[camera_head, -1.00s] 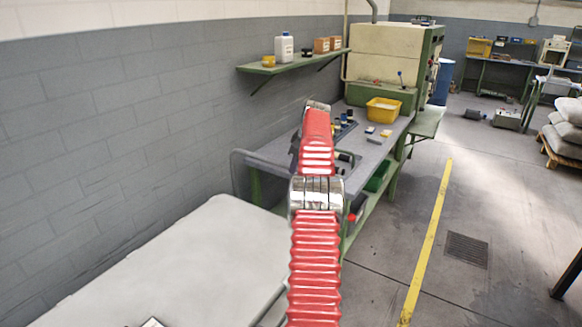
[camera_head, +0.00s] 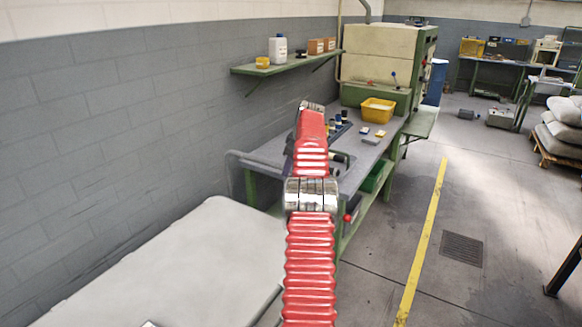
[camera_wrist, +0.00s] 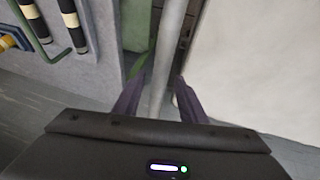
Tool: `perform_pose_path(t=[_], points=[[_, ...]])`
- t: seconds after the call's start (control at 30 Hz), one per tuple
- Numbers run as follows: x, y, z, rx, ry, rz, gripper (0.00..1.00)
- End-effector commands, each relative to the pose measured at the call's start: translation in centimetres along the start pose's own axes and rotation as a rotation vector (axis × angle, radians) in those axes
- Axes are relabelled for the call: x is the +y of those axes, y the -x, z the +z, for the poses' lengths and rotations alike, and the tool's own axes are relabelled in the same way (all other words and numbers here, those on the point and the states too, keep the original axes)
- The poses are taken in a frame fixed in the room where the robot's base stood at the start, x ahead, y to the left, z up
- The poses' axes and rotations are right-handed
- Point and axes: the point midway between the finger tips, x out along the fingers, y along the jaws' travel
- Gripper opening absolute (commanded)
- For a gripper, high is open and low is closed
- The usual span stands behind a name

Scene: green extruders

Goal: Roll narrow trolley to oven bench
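A narrow grey-topped unit on green legs, which looks like the trolley (camera_head: 268,152), stands along the wall. A grey tubular handle (camera_head: 231,172) bends around its near end. In the wrist view, a grey metal bar (camera_wrist: 167,65), probably this handle, runs between the fingers of my gripper (camera_wrist: 161,88). The two dark purple fingers stand apart, with a visible gap beside the bar. In the head view my red arm hides the gripper and part of the top. A cream and green machine (camera_head: 378,55), possibly the oven, stands at the far end.
A white-covered surface (camera_head: 170,265) fills the lower left. Small bottles and a yellow bin (camera_head: 378,111) are on the grey top. A wall shelf (camera_head: 285,66) hangs above. Open floor with a yellow line (camera_head: 425,238) lies right, with sacks (camera_head: 560,130) farther off.

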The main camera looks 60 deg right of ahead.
Motion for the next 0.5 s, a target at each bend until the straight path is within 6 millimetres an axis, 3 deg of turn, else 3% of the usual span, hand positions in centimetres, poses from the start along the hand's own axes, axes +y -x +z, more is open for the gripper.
perform_pose_path(t=[0.23,0.5], points=[[0.1,2.2,0.0,0.0,0.0,0.002,0.38],[0.1,6.8,0.1,0.001,-0.001,0.003,0.38]])
